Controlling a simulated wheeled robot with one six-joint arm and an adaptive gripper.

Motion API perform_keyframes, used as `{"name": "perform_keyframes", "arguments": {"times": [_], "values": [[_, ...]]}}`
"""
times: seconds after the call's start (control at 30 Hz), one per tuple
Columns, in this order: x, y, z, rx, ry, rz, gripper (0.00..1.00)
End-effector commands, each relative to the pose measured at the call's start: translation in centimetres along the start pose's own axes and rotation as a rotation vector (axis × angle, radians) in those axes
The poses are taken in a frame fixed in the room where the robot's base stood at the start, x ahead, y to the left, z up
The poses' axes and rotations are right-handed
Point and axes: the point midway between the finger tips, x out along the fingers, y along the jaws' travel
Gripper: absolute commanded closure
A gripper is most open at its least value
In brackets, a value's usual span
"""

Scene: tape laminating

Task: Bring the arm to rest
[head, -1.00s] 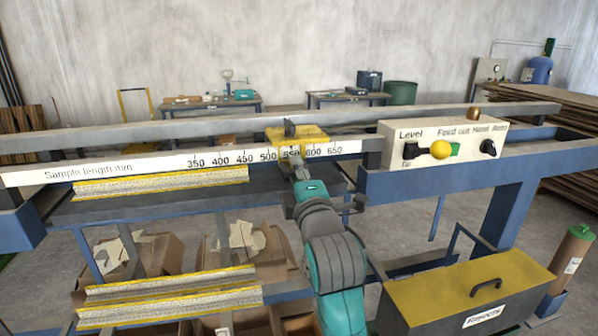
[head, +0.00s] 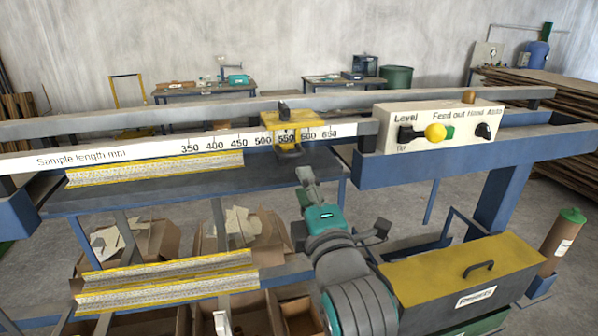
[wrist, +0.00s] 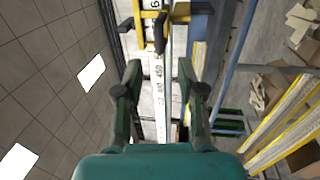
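My arm, grey and teal, rises from the bottom of the head view in front of the machine. My gripper (wrist: 157,75) is open in the wrist view, with its two dark fingers wide apart and nothing between them. The yellow slider (head: 290,125) sits on the rail near the 550 mark of the sample length scale (head: 130,153). In the head view my gripper is below the slider and apart from it. The slider (wrist: 165,14) also shows ahead of the fingers in the wrist view.
A white control box (head: 440,128) with a yellow knob is right of the slider. Yellow-edged strips (head: 155,168) lie at the left, with more strips (head: 165,283) lower down. A yellow-topped box (head: 455,268) stands at the right. Cardboard boxes (head: 240,235) are below the machine.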

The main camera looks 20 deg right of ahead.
Motion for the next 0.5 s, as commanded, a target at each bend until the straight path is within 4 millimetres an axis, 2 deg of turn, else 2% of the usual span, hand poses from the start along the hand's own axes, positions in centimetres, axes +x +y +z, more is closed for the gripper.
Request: {"name": "perform_keyframes", "arguments": {"times": [0.2, 0.5], "values": [[-1.7, 0.0, 0.0, 0.0, 0.0, 0.0, 0.61], [-1.8, 0.0, 0.0, 0.0, 0.0, 0.001, 0.61]]}}
